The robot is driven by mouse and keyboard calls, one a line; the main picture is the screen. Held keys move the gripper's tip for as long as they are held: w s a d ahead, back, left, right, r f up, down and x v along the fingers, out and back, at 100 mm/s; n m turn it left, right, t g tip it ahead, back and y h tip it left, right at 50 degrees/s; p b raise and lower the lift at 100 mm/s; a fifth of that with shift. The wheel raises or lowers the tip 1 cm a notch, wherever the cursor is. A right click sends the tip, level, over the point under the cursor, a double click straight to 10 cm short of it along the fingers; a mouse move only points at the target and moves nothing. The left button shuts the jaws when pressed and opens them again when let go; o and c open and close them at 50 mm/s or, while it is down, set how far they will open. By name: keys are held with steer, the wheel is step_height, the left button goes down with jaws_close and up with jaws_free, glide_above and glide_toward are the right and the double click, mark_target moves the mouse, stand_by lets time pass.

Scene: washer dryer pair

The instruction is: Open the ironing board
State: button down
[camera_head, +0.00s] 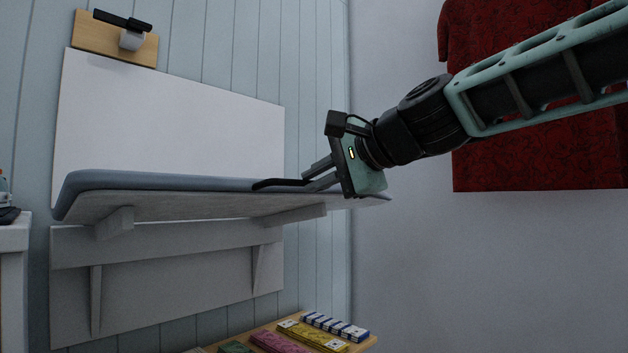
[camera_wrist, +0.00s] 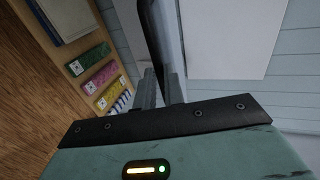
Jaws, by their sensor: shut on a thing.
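The ironing board (camera_head: 190,204) has a blue-grey padded top and juts out about level in front of a white wall panel (camera_head: 170,120). Brackets show under it. A dark curved bar (camera_head: 280,184), which looks like a handle, lies along its near edge. My gripper (camera_head: 318,180) reaches in from the right and is shut at this near edge. In the wrist view the board (camera_wrist: 163,35) appears edge-on as a dark strip between my gripper's fingers (camera_wrist: 160,88). Whether the fingers pinch the bar or the board's rim itself is hard to tell.
A wooden shelf (camera_head: 268,332) with several coloured boxes stands below the board, also in the wrist view (camera_wrist: 88,52). A red patterned cloth (camera_head: 545,150) hangs at right. A wooden wall plate (camera_head: 92,42) is above the panel. A white surface (camera_head: 14,232) stands at left.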

step_height(320, 180, down, 10)
steer(key=b, duration=0.7)
steer(key=shift+s+d, duration=0.15)
steer(key=c, duration=1.5)
jaws_free()
steer(key=shift+r, duration=0.1)
steer(key=shift+s+d, duration=0.1)
steer(key=v, duration=1.4)
steer(key=shift+s+d+r, duration=0.2)
steer(key=shift+d+r, duration=0.05)
steer(key=shift+r, duration=0.2)
